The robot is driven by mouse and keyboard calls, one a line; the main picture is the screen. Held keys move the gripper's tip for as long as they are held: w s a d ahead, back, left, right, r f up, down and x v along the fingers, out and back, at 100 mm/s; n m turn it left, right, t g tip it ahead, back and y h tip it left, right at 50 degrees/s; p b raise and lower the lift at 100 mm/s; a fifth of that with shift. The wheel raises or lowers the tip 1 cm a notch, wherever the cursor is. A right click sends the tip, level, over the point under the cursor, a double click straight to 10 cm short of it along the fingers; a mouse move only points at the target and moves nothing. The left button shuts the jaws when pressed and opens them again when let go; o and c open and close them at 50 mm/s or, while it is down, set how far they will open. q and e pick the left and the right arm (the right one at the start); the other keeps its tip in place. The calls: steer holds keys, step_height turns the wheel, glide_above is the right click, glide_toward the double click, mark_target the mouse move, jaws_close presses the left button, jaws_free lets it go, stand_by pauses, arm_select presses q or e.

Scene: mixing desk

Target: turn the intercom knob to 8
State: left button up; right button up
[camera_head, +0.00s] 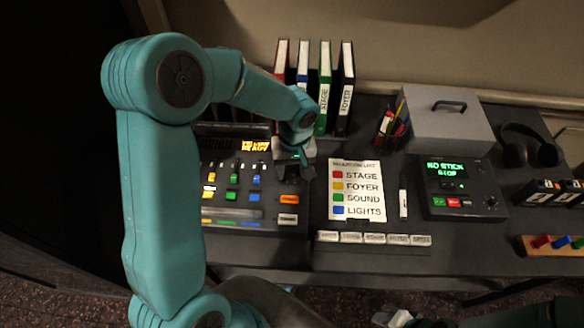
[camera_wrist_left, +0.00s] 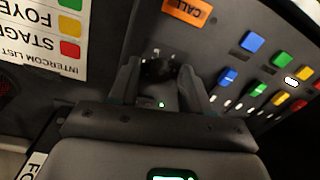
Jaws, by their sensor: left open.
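My left gripper (camera_head: 307,172) is over the right part of the mixing desk (camera_head: 248,226), beside the intercom list card (camera_head: 342,206). In the left wrist view the gripper (camera_wrist_left: 158,76) is open, with one finger on each side of a dark knob (camera_wrist_left: 158,68). Small white marks show around the knob. I cannot tell whether the fingers touch it, and its pointer setting is not readable. A small green light (camera_wrist_left: 161,104) glows between the fingers. An orange CALL button (camera_wrist_left: 187,11) lies just beyond the fingertips.
Coloured buttons and faders (camera_wrist_left: 256,88) lie to the right in the wrist view. Folders (camera_head: 325,88) stand behind the gripper. A box with a green "NO STICK" display (camera_head: 446,168) and a grey case (camera_head: 450,122) stand to the right. Labelled tabs (camera_head: 374,238) line the front edge.

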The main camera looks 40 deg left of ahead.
arm_select(q)
steer(key=shift+f, duration=0.15)
jaws_close()
steer(key=shift+m, duration=0.3)
